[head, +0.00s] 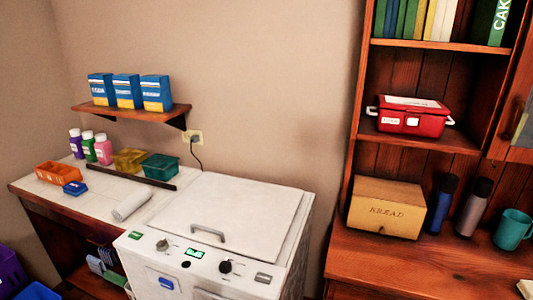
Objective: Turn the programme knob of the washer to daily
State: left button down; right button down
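The washer (240,211) is a white top-lid machine in the lower middle of the head view. Its lid is closed, with a grey handle at the front edge. Neither gripper is in view.
A white counter (95,199) to the left holds bottles, bins and a white roll (131,204). A shelf (135,113) above carries blue boxes. A wooden hutch (420,264) on the right holds a bread box (386,207), dark bottles and a teal mug (512,229). The washer lid is clear.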

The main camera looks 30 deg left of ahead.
aim_at(225, 266)
jog(key=u, duration=1.7)
